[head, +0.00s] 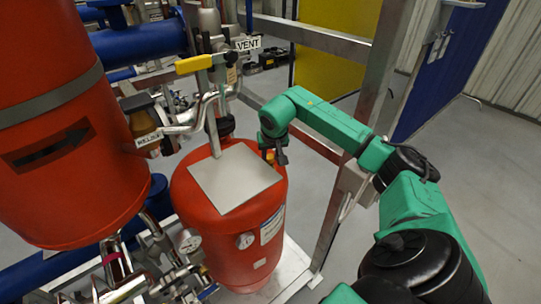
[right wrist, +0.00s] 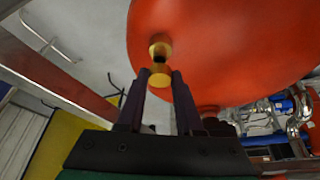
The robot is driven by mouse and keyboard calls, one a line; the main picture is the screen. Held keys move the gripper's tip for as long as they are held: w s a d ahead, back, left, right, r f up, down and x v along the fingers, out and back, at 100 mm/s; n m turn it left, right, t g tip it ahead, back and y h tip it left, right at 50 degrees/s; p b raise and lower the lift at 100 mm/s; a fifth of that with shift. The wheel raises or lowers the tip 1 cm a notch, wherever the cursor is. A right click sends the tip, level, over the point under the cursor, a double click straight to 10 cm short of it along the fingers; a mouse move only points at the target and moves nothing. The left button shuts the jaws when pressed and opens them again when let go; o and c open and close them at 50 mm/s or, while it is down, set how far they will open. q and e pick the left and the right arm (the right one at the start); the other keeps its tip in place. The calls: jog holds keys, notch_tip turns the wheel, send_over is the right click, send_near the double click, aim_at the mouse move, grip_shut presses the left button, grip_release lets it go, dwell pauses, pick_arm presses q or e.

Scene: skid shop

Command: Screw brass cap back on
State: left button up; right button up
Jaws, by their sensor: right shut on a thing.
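The brass cap (right wrist: 160,78) sits between the fingertips of my right gripper (right wrist: 159,80), which is shut on it. A brass fitting (right wrist: 160,44) sticks out of the red vessel (right wrist: 225,40) just beyond the cap, roughly in line with it. A narrow dark band shows between cap and fitting; I cannot tell whether they touch. In the head view my right gripper (head: 275,152) is at the upper right side of the red vessel (head: 245,255), and the cap is too small to make out there. My left gripper is not in view.
A grey plate (head: 235,177) lies on top of the vessel. A pipe with a yellow-handled valve (head: 194,64) and a VENT tag (head: 248,44) rises behind it. A larger red tank (head: 70,140) stands left. A steel frame post (head: 350,170) is close to my right arm.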

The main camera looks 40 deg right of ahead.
aim_at(271, 162)
jog(key=shift+s, duration=0.2)
jog(key=shift+w, duration=0.1)
jog(key=shift+f, duration=0.15)
dwell(0.5)
jog(key=shift+f+b, duration=0.55)
jog(key=shift+f, duration=0.1)
jog(key=shift+f, duration=0.1)
jog(key=shift+f+b, duration=0.45)
jog(key=shift+f, duration=0.15)
dwell(0.4)
